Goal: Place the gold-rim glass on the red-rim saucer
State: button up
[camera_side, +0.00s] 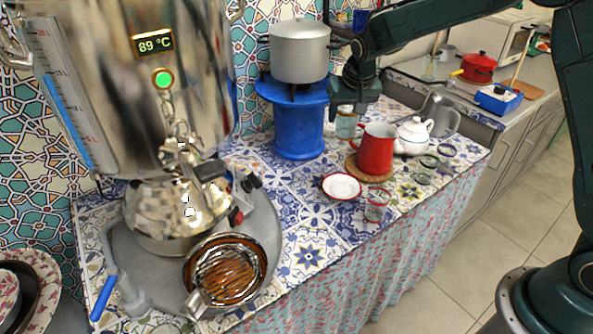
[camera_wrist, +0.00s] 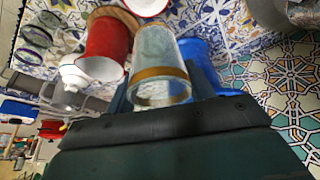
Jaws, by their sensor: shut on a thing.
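The gold-rim glass (camera_side: 346,124) is clear and held by my gripper (camera_side: 348,108), which is shut on it. The glass hangs below the gripper, between the blue stand and the red mug. In the wrist view the glass (camera_wrist: 158,50) fills the middle, its gold band near my gripper (camera_wrist: 160,92). The red-rim saucer (camera_side: 341,187) is white and empty, flat on the tiled table in front of the glass and apart from it. Part of the saucer (camera_wrist: 147,5) shows at the top edge of the wrist view.
A red mug (camera_side: 376,150) stands on a round mat, right of the saucer. A clear glass (camera_side: 376,206) stands in front of it, with others to the right. A white teapot (camera_side: 412,136) is behind. A blue stand (camera_side: 299,125) bears a grey pot (camera_side: 299,50). A samovar fills the left.

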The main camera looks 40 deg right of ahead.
jog(key=shift+w+d+r+m, duration=0.15)
jog(key=shift+d+r+m, duration=0.25)
jog(key=shift+d, duration=0.35)
send_over(341, 188)
notch_tip(341, 188, down, 16)
jog(key=shift+w, duration=0.15)
jog(key=shift+r, duration=0.1)
jog(key=shift+f, duration=2.1)
jog(key=shift+f, duration=0.1)
jog(key=o, duration=1.2)
jog(key=shift+c, duration=0.2)
jog(key=v, duration=1.2)
